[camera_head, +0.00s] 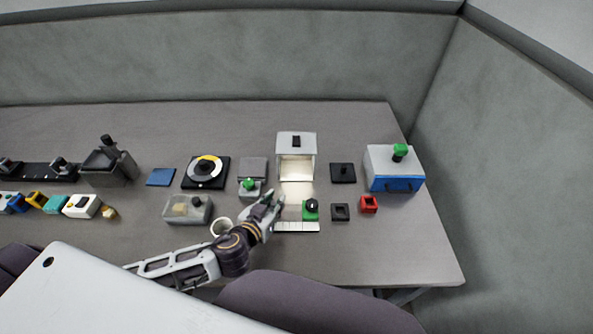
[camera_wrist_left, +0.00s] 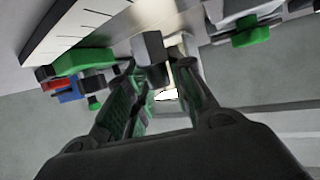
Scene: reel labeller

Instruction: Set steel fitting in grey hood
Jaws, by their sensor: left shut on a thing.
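The grey hood (camera_head: 296,140) stands on the table in the middle of the head view. Its open front faces me, its inside is brightly lit, and a black knob sits on top. My left gripper (camera_head: 275,198) is in front of the hood, a little to its left and below it in the picture. In the left wrist view my left gripper (camera_wrist_left: 158,72) is shut on a small grey block, which looks like the steel fitting (camera_wrist_left: 150,46). The fitting is too small to make out in the head view. My right gripper is not in view.
A green block with a black knob (camera_head: 311,208) stands right of the gripper, and a white scale strip (camera_head: 298,227) lies in front. A grey device with a green knob (camera_head: 248,192) and a white cup (camera_head: 221,227) are close on the left.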

